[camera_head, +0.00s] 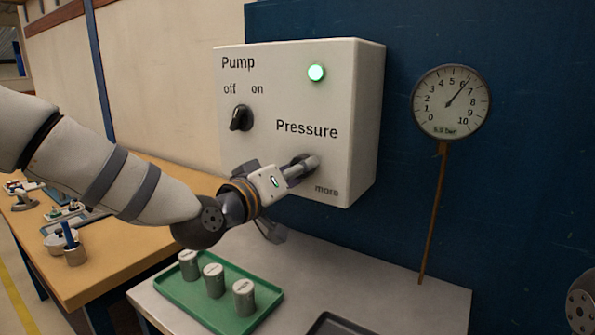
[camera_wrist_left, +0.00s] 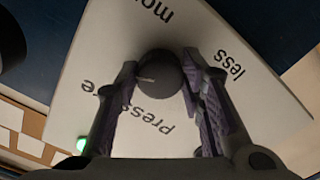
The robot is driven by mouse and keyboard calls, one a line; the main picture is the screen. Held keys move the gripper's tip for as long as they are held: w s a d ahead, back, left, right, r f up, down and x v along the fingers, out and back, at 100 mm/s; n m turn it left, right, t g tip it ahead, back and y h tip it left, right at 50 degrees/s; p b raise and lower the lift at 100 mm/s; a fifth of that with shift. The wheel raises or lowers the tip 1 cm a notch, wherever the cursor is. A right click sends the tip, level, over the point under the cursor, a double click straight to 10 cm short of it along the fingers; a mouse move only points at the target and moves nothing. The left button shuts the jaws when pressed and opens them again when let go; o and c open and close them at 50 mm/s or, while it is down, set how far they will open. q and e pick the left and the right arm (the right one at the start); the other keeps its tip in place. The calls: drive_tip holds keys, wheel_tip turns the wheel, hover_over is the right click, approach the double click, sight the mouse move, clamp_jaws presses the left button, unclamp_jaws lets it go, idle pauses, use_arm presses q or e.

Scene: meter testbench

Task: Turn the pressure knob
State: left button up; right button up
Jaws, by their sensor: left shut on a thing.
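The pressure knob (camera_wrist_left: 160,72) is dark and round, with a pale pointer line toward the left of the wrist picture. It sits on the white control box (camera_head: 355,80), below the word "Pressure". My left gripper (camera_head: 306,163) is shut on the knob, with one finger on each side, as the left wrist view (camera_wrist_left: 160,82) shows. It hides most of the knob and the "less" label in the head view. The round pressure gauge (camera_head: 450,103) has its needle between 6 and 7. My right gripper is not in view.
The dark pump knob (camera_head: 241,118) is above left, and a green lamp (camera_head: 316,72) is lit. Below the arm, a green tray (camera_head: 178,296) holds three metal cylinders (camera_head: 214,281) on a grey table (camera_head: 400,295). A dark tray (camera_head: 335,324) lies nearby.

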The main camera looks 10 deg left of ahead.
use_arm(q)
drive_tip(key=shift+a+r+m, duration=0.1)
drive_tip(key=shift+m, duration=1.8)
drive_tip(key=o, duration=1.1)
drive_tip(key=shift+o, duration=0.2)
drive_tip(key=v, duration=1.2)
